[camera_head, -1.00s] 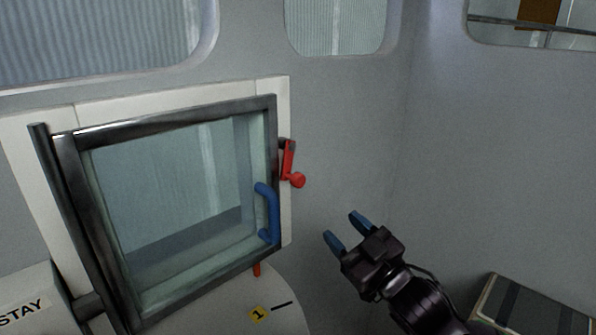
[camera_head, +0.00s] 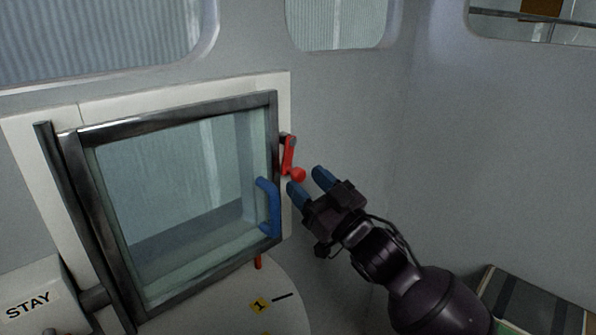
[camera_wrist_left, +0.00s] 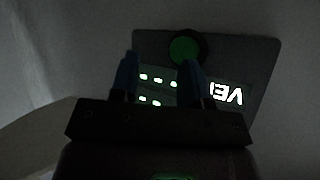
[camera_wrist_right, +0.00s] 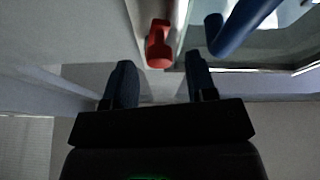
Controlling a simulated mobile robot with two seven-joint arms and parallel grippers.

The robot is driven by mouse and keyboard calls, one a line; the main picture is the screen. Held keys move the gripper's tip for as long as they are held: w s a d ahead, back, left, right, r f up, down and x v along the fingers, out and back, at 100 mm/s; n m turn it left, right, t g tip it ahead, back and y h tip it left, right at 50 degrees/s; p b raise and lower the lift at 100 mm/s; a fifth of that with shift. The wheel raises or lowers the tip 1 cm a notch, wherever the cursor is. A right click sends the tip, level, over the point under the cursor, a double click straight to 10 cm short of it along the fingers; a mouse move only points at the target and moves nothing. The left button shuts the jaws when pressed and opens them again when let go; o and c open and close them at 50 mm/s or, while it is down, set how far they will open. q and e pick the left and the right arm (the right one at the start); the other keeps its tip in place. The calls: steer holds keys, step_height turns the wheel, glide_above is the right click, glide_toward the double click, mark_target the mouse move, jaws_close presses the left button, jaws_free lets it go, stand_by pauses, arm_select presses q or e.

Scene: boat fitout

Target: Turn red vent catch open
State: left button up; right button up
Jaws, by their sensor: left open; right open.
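The red vent catch (camera_head: 289,157) is a lever with a round knob at the right edge of the vent window's frame (camera_head: 276,110). It hangs down with its knob at the lower end. My right gripper (camera_head: 306,182) is open and empty, just below and right of the knob in the head view. In the right wrist view the catch (camera_wrist_right: 159,44) stands beyond and between my open fingertips (camera_wrist_right: 158,72), apart from them. My left gripper (camera_wrist_left: 158,72) is open in front of a dark panel (camera_wrist_left: 258,58) with a green button (camera_wrist_left: 186,50) and partly hidden lettering.
A blue handle (camera_head: 270,207) is on the window frame, left of and below the catch. A small red piece (camera_head: 258,261) shows under the frame. A box marked STAY (camera_head: 30,303) is at lower left, a striped case (camera_head: 530,305) at lower right.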

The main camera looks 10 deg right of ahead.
mark_target(302, 177)
steer(key=x, duration=0.2)
steer(key=shift+w+a+r, duration=0.15)
steer(key=shift+w+a, duration=0.05)
steer(key=shift+w, duration=0.1)
steer(key=shift+w+a, duration=0.1)
steer(key=shift+w, duration=0.05)
steer(key=c, duration=0.9)
steer(key=shift+w+d+n+g+y+p, duration=0.1)
steer(key=shift+d+n+g+y+p, duration=0.15)
steer(key=shift+n, duration=0.45)
steer(key=shift+w+d+n+g+y+p, duration=0.15)
steer(key=shift+n+g+y+p, duration=0.15)
steer(key=shift+n, duration=0.4)
steer(key=shift+w+d+n+g+y+p, duration=0.1)
steer(key=shift+d+n+g+y+p, duration=0.2)
steer(key=shift+n, duration=0.4)
steer(key=shift+a, duration=0.15)
steer(key=o, duration=0.8)
steer(key=shift+o, duration=0.5)
